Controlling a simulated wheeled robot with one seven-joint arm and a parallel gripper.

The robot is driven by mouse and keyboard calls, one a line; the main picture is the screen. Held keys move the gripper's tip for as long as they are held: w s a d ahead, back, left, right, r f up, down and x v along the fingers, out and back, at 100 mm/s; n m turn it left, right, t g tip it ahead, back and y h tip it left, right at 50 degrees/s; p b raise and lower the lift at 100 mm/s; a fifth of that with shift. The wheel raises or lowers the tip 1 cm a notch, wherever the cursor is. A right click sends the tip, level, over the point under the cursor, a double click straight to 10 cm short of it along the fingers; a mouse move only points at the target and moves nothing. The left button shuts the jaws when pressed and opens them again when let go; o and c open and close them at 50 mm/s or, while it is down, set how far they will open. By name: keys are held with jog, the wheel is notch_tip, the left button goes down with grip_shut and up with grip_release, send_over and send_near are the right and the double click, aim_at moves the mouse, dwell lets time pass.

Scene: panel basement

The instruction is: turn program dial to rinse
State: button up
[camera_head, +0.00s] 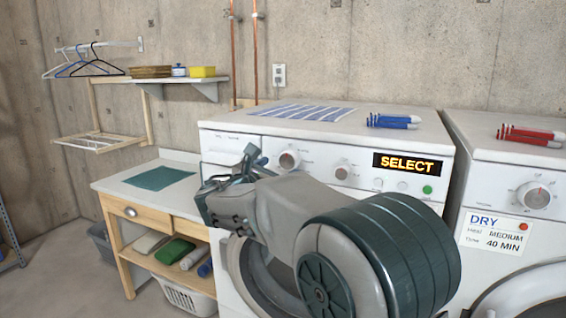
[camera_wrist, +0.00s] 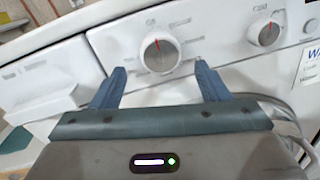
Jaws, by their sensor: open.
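The washer (camera_head: 330,205) in the middle has two round dials on its white front panel. The left dial (camera_head: 289,160) is the larger, grey with a pale rim; it also shows in the wrist view (camera_wrist: 160,54) with a red pointer mark near its top. The smaller right dial (camera_head: 342,171) shows in the wrist view too (camera_wrist: 268,34). The labels around both are too small to read. The display (camera_head: 409,164) reads SELECT. My gripper (camera_wrist: 158,78) is open and empty. In the wrist view its fingers are spread below the left dial, apart from it.
A dryer (camera_head: 505,185) stands at the right with a DRY label. A wooden bench (camera_head: 150,205) and a wall shelf (camera_head: 190,79) are at the left. A drawer front (camera_wrist: 45,92) juts beside my left finger.

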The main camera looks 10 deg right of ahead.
aim_at(286, 164)
jog(key=shift+x, duration=1.9)
jog(key=c, duration=1)
jog(key=shift+o, duration=0.2)
jog(key=shift+f+m, duration=0.1)
jog(key=shift+m, duration=0.2)
